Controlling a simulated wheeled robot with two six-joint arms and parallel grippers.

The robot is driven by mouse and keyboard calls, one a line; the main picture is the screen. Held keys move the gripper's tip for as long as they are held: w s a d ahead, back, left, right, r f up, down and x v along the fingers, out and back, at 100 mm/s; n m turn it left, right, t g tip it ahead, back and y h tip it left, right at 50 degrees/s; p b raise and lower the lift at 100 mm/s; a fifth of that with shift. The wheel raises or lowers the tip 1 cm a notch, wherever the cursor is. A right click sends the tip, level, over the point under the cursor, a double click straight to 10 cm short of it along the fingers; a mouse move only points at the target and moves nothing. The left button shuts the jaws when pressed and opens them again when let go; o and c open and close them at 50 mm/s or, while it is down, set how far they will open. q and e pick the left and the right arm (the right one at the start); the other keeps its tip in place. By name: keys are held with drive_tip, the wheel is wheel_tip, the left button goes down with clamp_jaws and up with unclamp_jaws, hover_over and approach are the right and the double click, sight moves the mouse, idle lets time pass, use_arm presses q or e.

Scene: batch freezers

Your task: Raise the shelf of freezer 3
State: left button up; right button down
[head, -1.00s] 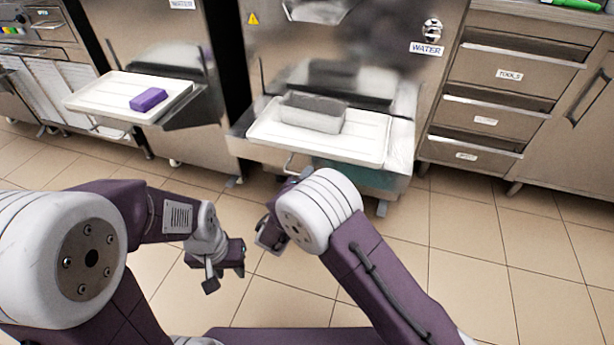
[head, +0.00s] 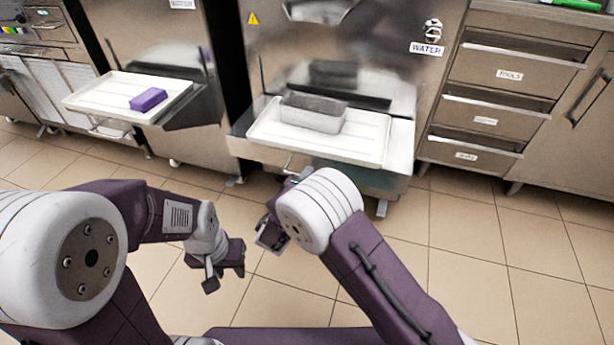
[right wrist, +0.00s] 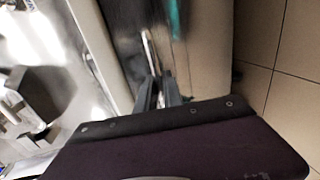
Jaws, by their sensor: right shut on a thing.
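The middle freezer's shelf (head: 402,160) sticks out low at its front and looks roughly level. I cannot read a number on this freezer. A thin pale handle (head: 289,163) hangs under the shelf's front edge at the left. My right gripper (right wrist: 160,92) is shut on this handle, which shows as a pale rod (right wrist: 148,48) in the right wrist view. In the head view the right gripper is mostly hidden by my wrist. My left gripper (head: 222,275) hangs low over the floor, empty, with its fingers apart, clear of the shelf.
A white tray (head: 365,147) with a grey metal pan (head: 312,113) sits on the shelf. The left freezer bears a white tray (head: 85,99) with a purple block (head: 148,99). Drawers (head: 505,75) stand at right. The tiled floor (head: 490,250) is clear at right.

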wheel_tip(320, 180, up, 13)
drive_tip(key=p, duration=0.4)
drive_tip(key=shift+f+p, duration=0.2)
drive_tip(key=shift+p, duration=0.15)
drive_tip(key=c, duration=1.5)
unclamp_jaws()
drive_tip(key=shift+r, duration=0.1)
drive_tip(key=p+v, duration=0.2)
drive_tip(key=v, duration=0.7)
drive_tip(key=shift+p, duration=0.4)
